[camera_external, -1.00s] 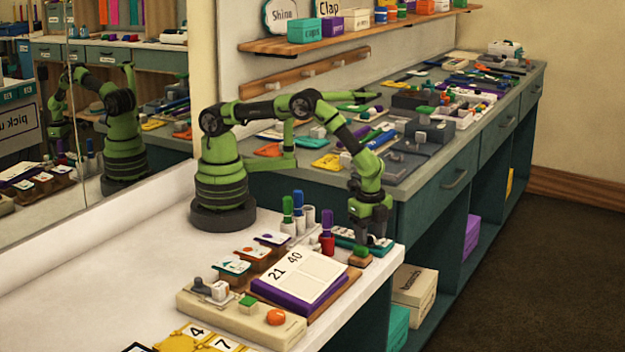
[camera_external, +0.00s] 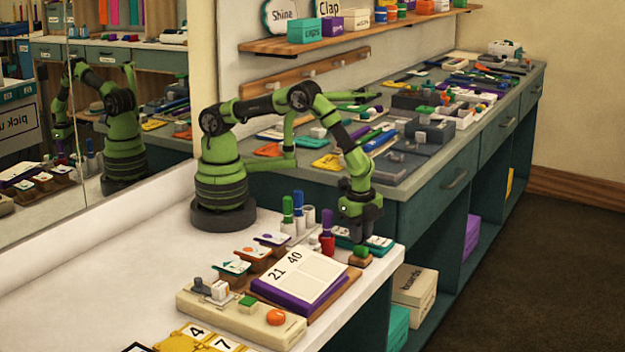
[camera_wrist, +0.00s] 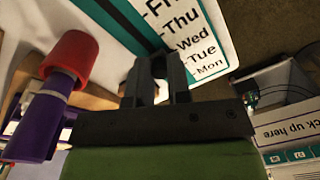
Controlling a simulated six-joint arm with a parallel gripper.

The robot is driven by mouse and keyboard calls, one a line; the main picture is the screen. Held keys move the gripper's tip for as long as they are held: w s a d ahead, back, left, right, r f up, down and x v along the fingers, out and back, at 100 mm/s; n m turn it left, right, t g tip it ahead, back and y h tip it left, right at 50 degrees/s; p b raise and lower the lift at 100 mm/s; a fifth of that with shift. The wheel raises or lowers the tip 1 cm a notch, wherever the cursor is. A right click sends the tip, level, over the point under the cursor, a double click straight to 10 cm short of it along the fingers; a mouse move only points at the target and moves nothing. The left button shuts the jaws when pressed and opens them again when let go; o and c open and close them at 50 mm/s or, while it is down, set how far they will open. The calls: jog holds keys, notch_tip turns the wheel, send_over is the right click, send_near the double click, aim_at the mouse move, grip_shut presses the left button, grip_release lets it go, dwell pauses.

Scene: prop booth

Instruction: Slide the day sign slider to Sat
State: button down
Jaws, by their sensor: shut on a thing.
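The day sign (camera_wrist: 207,35) shows at the top of the wrist view as a white panel with a teal strip, reading Mon, Tue, Wed, Thu and part of Fri. In the external view its teal-and-white body (camera_external: 378,244) lies partly behind my gripper (camera_external: 358,225). In the wrist view my gripper (camera_wrist: 157,68) has its two dark fingers at the sign's lower edge, left of the Tue and Mon labels. They are shut on the slider, which is mostly hidden between them. I cannot read which day it stands at. Sat is out of the wrist view.
A red-capped purple marker (camera_wrist: 55,90) is close on the left in the wrist view. Marker holders (camera_external: 297,222) stand left of my gripper. A small wooden block with a green top (camera_external: 360,257) sits in front. The flip calendar (camera_external: 300,276) lies nearer the camera.

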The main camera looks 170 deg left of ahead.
jog(key=shift+s+d, duration=0.7)
jog(key=shift+s, duration=0.05)
jog(key=c, duration=1.1)
grip_release()
jog(key=shift+o, duration=0.2)
notch_tip(320, 180, up, 10)
jog(key=shift+d, duration=0.15)
jog(key=shift+w, duration=0.1)
